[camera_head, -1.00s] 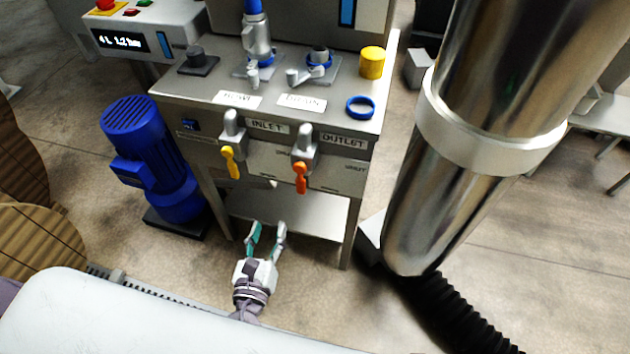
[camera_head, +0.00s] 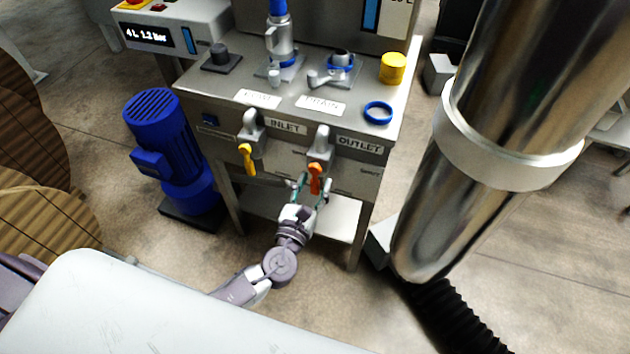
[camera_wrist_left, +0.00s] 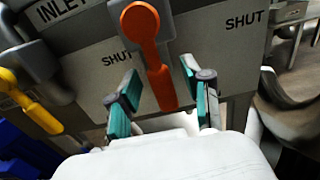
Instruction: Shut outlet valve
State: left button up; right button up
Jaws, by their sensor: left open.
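The outlet valve has an orange lever handle (camera_head: 315,178) that hangs down from its grey body (camera_head: 321,147), beside the OUTLET label (camera_head: 360,145). In the left wrist view the orange handle (camera_wrist_left: 158,65) points down, tilted slightly. My left gripper (camera_head: 312,187) is open, with its teal-padded fingers one on each side of the handle's lower end. In the left wrist view the gripper (camera_wrist_left: 160,103) shows a gap between each finger and the handle. SHUT markings (camera_wrist_left: 244,20) show on the panel to both sides of the handle. My right gripper is not in view.
The inlet valve's yellow handle (camera_head: 247,158) hangs just left of the outlet valve. A yellow cap (camera_head: 393,68) and a blue ring (camera_head: 378,112) lie on the steel top. A blue pump (camera_head: 165,150) stands left, and a large steel column (camera_head: 480,150) stands right.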

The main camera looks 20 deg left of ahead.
pick_arm(q)
jog(key=shift+w, duration=0.45)
jog(key=shift+c, duration=0.2)
grip_shut()
